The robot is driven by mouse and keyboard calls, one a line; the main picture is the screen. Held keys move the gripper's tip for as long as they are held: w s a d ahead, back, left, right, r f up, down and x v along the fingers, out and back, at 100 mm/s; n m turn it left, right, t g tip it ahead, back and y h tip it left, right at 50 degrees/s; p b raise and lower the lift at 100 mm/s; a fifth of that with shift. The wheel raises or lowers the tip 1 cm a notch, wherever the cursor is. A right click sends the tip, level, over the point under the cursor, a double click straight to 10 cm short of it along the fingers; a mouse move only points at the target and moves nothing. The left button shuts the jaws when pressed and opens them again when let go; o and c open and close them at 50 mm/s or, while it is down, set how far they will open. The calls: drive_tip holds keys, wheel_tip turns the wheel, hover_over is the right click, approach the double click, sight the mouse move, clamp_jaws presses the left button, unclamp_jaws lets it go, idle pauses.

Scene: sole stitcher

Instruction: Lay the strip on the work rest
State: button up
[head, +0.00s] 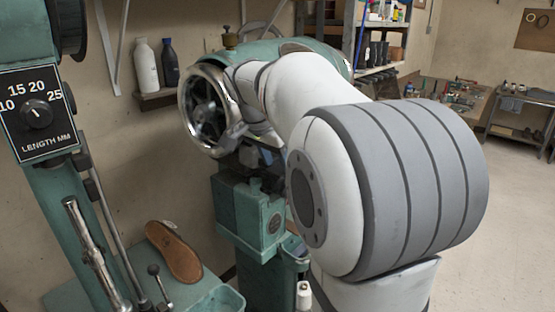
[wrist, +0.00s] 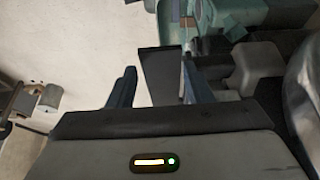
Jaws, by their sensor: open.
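In the wrist view my gripper (wrist: 157,67) is open, with two blue fingers apart. A dark flat piece (wrist: 160,76) shows between the fingers, closer to the right one. I cannot tell whether it is the strip or the work rest, nor whether a finger touches it. My arm hides most of the gripper and the work area there. I cannot clearly pick out the strip or the work rest in the head view.
A brown shoe sole (head: 174,251) lies on a green surface at lower left. A green column with a stitch-length dial (head: 37,114) stands at far left. Two bottles (head: 147,66) stand on a wall shelf. Open floor (head: 500,230) lies at the right.

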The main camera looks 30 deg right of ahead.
drive_tip(key=shift+a+f, duration=0.25)
drive_tip(key=shift+f, duration=0.15)
drive_tip(key=shift+w+a, duration=0.3)
drive_tip(key=shift+a, duration=0.25)
drive_tip(key=shift+s+a+r, duration=0.1)
drive_tip(key=shift+s+a, duration=0.1)
drive_tip(key=shift+s, duration=0.2)
drive_tip(key=shift+s+a+r+b, duration=0.15)
drive_tip(key=shift+a+b, duration=0.1)
drive_tip(key=shift+a, duration=0.2)
drive_tip(key=shift+s+a+f+b, duration=0.15)
drive_tip(key=shift+a+b, duration=0.1)
drive_tip(key=shift+a, duration=0.2)
drive_tip(key=shift+r, duration=0.1)
drive_tip(key=o, duration=0.6)
drive_tip(key=shift+c, duration=0.2)
drive_tip(key=shift+r, duration=0.1)
drive_tip(key=v, duration=0.7)
drive_tip(key=shift+a+r, duration=0.15)
drive_tip(key=shift+r, duration=0.15)
